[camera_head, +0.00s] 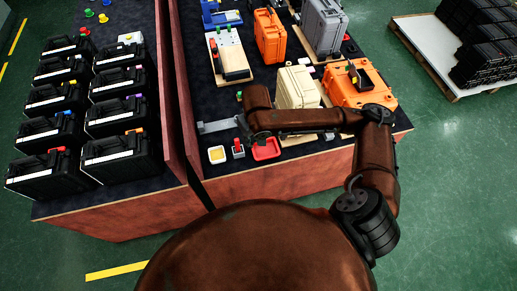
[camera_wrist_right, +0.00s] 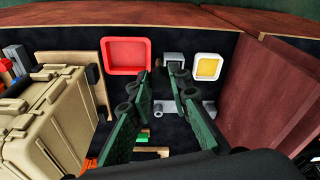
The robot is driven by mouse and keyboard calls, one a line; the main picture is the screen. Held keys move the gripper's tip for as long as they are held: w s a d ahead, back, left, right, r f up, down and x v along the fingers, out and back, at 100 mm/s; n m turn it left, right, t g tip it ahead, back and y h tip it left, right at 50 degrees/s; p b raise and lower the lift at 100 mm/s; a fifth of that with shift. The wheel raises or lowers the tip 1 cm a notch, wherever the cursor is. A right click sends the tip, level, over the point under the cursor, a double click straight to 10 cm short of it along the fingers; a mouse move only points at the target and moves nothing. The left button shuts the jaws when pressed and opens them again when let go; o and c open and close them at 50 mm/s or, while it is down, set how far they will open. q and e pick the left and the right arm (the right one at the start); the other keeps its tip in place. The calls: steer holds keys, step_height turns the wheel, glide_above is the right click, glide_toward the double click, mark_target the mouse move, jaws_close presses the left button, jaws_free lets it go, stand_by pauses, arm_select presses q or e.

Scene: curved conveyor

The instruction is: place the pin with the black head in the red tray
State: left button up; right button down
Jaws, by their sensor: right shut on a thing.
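The red tray (camera_head: 266,149) lies on the near edge of the dark table, and in the wrist view the tray (camera_wrist_right: 127,55) looks empty. My right gripper (camera_wrist_right: 166,82) is above the table beside the tray, its two dark green fingers reaching forward. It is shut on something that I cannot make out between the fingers. In the head view my right arm hides most of the gripper. I cannot make out the pin with the black head in either view. My left gripper is not in view.
A white tray with a yellow inside (camera_head: 217,154) and a small grey-and-red block (camera_head: 238,148) stand left of the red tray. A beige case (camera_head: 297,88) and an orange case (camera_head: 359,88) stand behind my arm.

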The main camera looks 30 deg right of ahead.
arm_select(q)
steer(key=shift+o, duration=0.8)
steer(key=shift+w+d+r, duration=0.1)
arm_select(e)
steer(key=s+d+f+n, duration=0.1)
steer(key=s+d+f, duration=0.1)
steer(key=s+f, duration=0.4)
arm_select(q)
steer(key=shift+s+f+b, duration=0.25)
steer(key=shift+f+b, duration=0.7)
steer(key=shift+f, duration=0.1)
arm_select(e)
steer(key=shift+w+d+f, duration=1.2)
steer(key=shift+w+f, duration=0.6)
steer(key=shift+f, duration=0.35)
steer(key=shift+w+d+f, duration=1.25)
steer(key=shift+w+f, duration=0.6)
steer(key=shift+f, duration=0.25)
steer(key=shift+w+d+f, duration=1.2)
steer(key=shift+w+f, duration=0.6)
steer(key=shift+f, duration=0.35)
steer(key=c, duration=1.8)
jaws_free()
steer(key=shift+f, duration=0.1)
